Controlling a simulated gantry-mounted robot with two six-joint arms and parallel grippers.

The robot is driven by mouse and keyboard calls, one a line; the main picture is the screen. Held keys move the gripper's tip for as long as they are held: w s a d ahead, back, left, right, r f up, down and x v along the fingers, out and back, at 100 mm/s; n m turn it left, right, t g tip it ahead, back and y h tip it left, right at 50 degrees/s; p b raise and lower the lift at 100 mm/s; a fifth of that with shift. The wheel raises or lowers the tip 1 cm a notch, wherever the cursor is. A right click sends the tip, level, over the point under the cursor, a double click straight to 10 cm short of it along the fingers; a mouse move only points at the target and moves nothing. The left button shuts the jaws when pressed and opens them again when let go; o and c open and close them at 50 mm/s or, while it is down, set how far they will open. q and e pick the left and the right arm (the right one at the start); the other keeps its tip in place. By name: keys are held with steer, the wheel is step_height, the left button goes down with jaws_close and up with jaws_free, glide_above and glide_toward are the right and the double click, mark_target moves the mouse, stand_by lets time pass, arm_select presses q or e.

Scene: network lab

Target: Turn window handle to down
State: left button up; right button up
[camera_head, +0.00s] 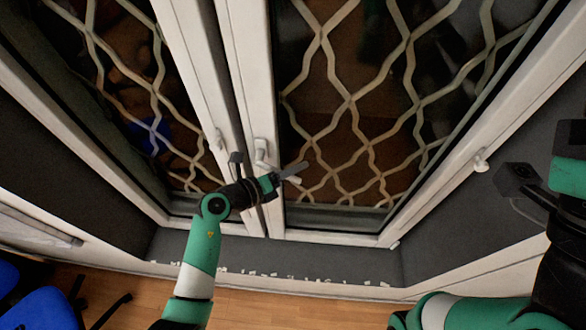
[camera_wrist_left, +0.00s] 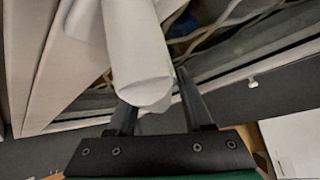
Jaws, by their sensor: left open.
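The white window handle (camera_head: 261,150) is on the frame of the right window sash, near the middle in the head view. Its lever slants down to the right, partly hidden by my left gripper (camera_head: 293,171). In the left wrist view, the rounded end of the white handle (camera_wrist_left: 140,75) lies between the two dark fingers of my left gripper (camera_wrist_left: 157,100). The fingers are apart, and I cannot tell whether either touches it.
Cream lattice bars (camera_head: 352,100) stand behind the glass. A small white latch (camera_head: 481,161) is on the right frame. White bits lie along the dark sill (camera_head: 330,259). A blue chair (camera_head: 45,308) stands at lower left on the wooden floor (camera_head: 260,312).

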arm_select(q)
steer(key=p+v, duration=0.2)
steer(key=v, duration=0.9)
steer(key=shift+s+a+p, duration=0.2)
steer(key=shift+a+p, duration=0.05)
steer(key=shift+p, duration=0.05)
steer(key=shift+c, duration=0.2)
